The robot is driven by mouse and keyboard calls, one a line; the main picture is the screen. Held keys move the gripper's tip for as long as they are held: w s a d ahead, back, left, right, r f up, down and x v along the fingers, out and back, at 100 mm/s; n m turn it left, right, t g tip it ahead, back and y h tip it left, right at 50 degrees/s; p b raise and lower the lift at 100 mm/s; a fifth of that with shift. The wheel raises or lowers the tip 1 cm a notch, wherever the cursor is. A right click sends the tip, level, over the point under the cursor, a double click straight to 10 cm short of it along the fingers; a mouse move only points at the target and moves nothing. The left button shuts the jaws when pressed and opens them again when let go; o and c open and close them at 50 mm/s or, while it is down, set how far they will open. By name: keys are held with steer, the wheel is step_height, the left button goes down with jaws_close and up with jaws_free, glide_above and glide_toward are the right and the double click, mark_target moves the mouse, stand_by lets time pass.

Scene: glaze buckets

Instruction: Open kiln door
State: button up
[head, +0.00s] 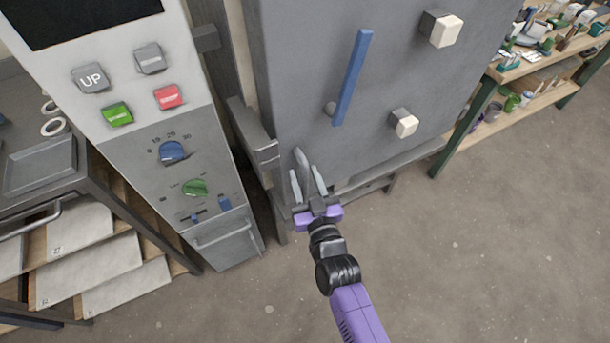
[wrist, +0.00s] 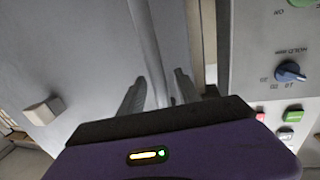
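The grey kiln door (head: 300,75) fills the upper middle of the head view and looks shut. A long blue bar (head: 352,77) and two pale square knobs (head: 441,28) are on its face. A curved grey handle (head: 300,158) sits at the door's lower left edge; it also shows as a bar in the wrist view (wrist: 143,35). My gripper (head: 303,169) is open at this handle, with one finger on each side of it. In the wrist view a gap shows between the handle and the fingers (wrist: 160,78), so it is not clamped.
A control panel (head: 180,135) with buttons and dials stands close on the left. A shelf rack (head: 120,220) with trays is further left. A wooden shelf (head: 540,85) with pottery is at the upper right. The floor at lower right is clear.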

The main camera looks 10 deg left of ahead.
jaws_close()
stand_by(1.4)
